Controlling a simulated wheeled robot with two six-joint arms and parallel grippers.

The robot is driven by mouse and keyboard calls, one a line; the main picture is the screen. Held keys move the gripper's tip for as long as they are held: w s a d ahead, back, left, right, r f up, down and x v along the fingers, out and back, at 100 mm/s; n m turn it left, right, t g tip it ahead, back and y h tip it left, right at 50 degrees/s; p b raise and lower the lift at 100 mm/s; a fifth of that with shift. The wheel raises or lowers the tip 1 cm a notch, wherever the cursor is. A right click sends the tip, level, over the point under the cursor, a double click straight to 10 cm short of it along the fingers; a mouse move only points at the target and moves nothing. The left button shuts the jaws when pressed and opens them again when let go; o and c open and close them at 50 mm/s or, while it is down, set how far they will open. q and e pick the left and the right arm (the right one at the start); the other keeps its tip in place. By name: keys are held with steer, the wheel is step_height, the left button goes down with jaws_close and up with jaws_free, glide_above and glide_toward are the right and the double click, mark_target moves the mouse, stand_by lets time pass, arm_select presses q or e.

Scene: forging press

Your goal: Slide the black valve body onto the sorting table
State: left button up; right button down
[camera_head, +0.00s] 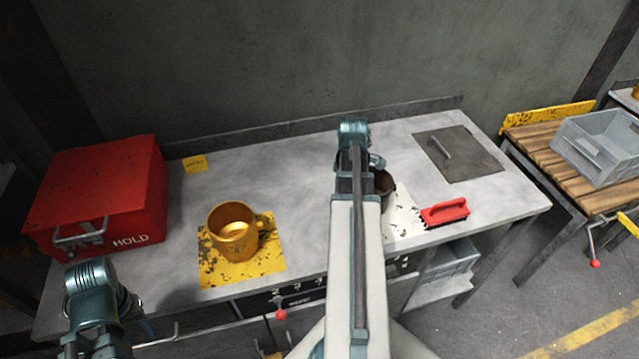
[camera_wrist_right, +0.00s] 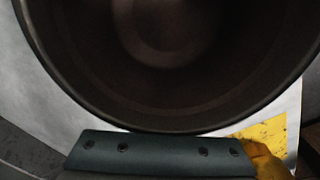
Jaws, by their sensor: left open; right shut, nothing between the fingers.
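The black valve body (camera_head: 382,183) stands on the grey workbench, partly hidden behind my right arm in the head view. In the right wrist view the dark round mouth of the black valve body (camera_wrist_right: 165,60) fills most of the picture. My right gripper (camera_wrist_right: 158,148) is shut and empty, close against the near rim; whether it touches cannot be told. My left gripper (camera_head: 134,306) is open and empty at the lower left, mostly hidden by its own wrist. A wooden-topped table (camera_head: 536,142), perhaps the sorting table, stands apart at the right.
A gold valve body (camera_head: 232,235) sits on a yellow plate (camera_head: 215,270). A red HOLD box (camera_head: 105,190) is at the left. A red brush (camera_head: 445,212) lies right of the black valve body, near a dark handled plate (camera_head: 475,160). A grey crate (camera_head: 592,165) occupies the wooden table.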

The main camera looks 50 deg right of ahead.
steer(key=s, duration=0.1)
steer(key=s+d, duration=0.1)
steer(key=s, duration=0.2)
steer(key=shift+s+d, duration=0.2)
steer(key=shift+d, duration=0.15)
steer(key=shift+w, duration=0.1)
steer(key=shift+w+a, duration=0.2)
steer(key=shift+w, duration=0.3)
steer(key=shift+w+a, duration=0.2)
steer(key=shift+w, duration=0.35)
steer(key=shift+w+a, duration=0.2)
steer(key=shift+w, duration=0.35)
steer(key=shift+w+a+r+p, duration=0.15)
steer(key=shift+w+r+p, duration=0.15)
steer(key=shift+r+p, duration=0.2)
step_height(320, 180, up, 9)
steer(key=p, duration=0.9)
steer(key=shift+s, duration=0.1)
